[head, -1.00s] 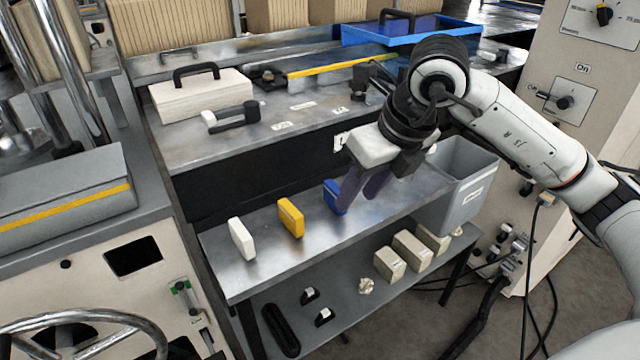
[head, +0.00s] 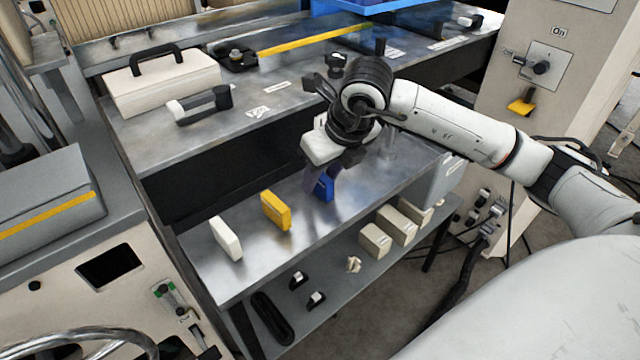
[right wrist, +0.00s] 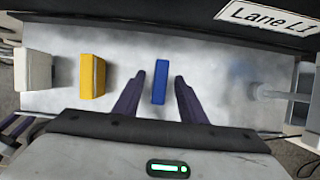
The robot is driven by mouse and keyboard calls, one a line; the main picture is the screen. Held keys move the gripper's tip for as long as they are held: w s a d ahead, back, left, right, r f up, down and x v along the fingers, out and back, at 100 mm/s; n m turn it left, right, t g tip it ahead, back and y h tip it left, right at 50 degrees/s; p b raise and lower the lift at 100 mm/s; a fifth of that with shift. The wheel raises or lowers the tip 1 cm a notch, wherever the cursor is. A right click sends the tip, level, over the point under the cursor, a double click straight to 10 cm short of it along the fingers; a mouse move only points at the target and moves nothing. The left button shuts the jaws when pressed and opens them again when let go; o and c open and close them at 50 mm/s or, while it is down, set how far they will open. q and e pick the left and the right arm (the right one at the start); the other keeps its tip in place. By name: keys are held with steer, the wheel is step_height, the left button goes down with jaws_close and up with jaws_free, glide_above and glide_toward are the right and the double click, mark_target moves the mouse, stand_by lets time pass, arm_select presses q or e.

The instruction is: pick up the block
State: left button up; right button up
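Three blocks stand in a row on the metal shelf (head: 225,275): a white block (head: 226,238), a yellow block (head: 276,210) and a blue block (head: 323,186). In the right wrist view the blue block (right wrist: 160,82) stands between the two dark fingers of my right gripper (right wrist: 155,95), with a gap on each side. The right gripper is open. In the head view it hangs over the blue block and partly hides it. The yellow block (right wrist: 92,76) and white block (right wrist: 33,70) are to the left of the fingers.
A grey bin (head: 447,178) is at the shelf's right end. Several beige boxes (head: 376,240) sit on the lower shelf. The upper bench holds a white case with a black handle (head: 160,85). A label plate (right wrist: 265,17) is on the dark bench front.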

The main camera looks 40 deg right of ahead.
steer(key=shift+w+f, duration=0.2)
steer(key=shift+f, duration=0.3)
jaws_close()
steer(key=shift+r, duration=0.1)
